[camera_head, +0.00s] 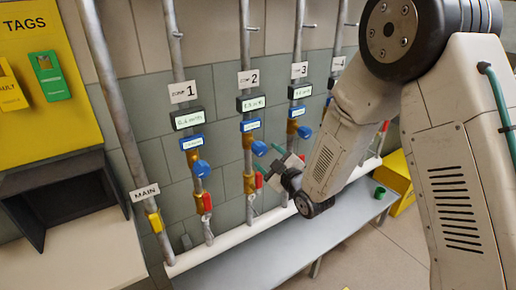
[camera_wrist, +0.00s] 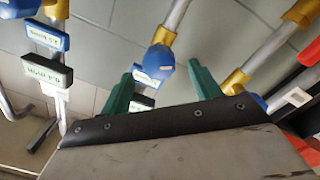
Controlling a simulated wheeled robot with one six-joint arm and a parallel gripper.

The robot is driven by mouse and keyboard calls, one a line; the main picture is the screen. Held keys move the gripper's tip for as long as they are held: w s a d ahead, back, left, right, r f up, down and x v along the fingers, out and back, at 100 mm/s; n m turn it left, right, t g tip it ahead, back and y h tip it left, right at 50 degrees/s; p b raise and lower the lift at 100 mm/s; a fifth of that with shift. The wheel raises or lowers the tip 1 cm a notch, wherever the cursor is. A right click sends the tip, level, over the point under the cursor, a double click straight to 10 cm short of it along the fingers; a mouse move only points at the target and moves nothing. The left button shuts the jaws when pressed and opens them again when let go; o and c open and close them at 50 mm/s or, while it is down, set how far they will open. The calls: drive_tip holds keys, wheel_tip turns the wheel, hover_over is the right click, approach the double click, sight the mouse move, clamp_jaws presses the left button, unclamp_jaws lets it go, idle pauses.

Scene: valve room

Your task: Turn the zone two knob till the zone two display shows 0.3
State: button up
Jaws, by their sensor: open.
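The zone two knob (camera_head: 259,148) is a blue round knob on the pipe below the sign marked 2. In the wrist view the blue knob (camera_wrist: 160,63) sits between and beyond my green fingertips. My gripper (camera_head: 272,162) is open and empty, close to the knob on its lower right; the wrist view shows its fingers (camera_wrist: 162,85) spread apart, with no clear contact. In the wrist view a display (camera_wrist: 143,101) is partly hidden behind the left finger.
Zone 1 knob (camera_head: 201,168) and zone 3 knob (camera_head: 304,131) flank it on neighbouring pipes. Red-handled valves, such as this one (camera_head: 206,202), sit lower down. A grey bench (camera_head: 250,258) with a green cup (camera_head: 380,192) runs below the pipes.

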sight(258, 148)
drive_tip(key=x, duration=0.7)
drive_tip(key=c, duration=1)
